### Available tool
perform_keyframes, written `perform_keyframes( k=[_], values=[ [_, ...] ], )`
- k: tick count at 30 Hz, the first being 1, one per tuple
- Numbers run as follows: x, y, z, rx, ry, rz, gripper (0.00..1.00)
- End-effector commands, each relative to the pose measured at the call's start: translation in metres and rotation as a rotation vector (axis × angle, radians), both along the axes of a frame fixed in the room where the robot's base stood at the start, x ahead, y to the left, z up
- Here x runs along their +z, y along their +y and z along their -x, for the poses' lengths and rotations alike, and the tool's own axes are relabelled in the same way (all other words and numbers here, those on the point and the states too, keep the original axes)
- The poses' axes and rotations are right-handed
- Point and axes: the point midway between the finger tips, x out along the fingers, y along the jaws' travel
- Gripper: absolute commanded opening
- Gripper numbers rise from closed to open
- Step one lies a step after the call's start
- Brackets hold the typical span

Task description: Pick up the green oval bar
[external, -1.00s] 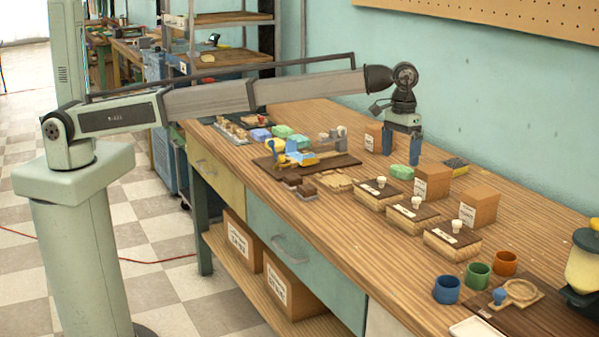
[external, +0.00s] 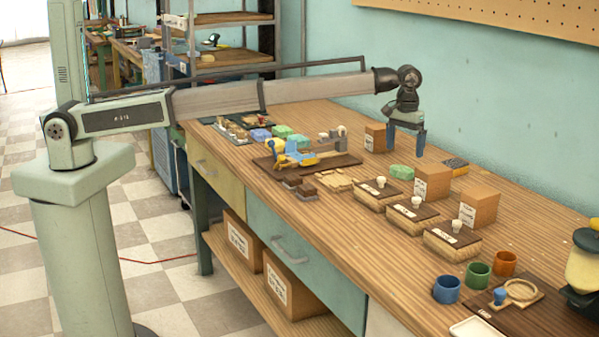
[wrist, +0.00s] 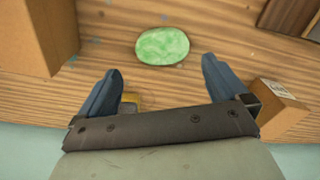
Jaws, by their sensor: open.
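The green oval bar (external: 401,172) lies flat on the wooden bench between the cardboard boxes and the dark-topped blocks. In the wrist view the marbled green bar (wrist: 162,45) lies ahead of the fingertips, roughly midway between them sideways. My gripper (external: 406,151) is open and empty above the bench, with its two blue fingers pointing down, on the wall side of the bar. In the wrist view my gripper (wrist: 162,72) has its fingers spread wider than the bar, and nothing is between them at the tips.
A cardboard box (external: 432,183) stands close to the bar on one side, and another box (external: 377,138) stands behind. A yellow and dark sponge-like piece (external: 455,165) lies nearby. Dark-topped blocks (external: 379,194) stand in front.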

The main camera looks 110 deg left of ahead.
Motion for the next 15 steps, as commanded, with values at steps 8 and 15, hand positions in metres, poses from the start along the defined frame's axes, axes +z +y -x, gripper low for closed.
perform_keyframes(
  k=[8,15],
  values=[
    [-0.019,0.0,0.001,0.0,0.0,0.0,1.0],
    [-0.046,0.002,0.003,0.0,0.001,0.0,1.0]
  ],
)
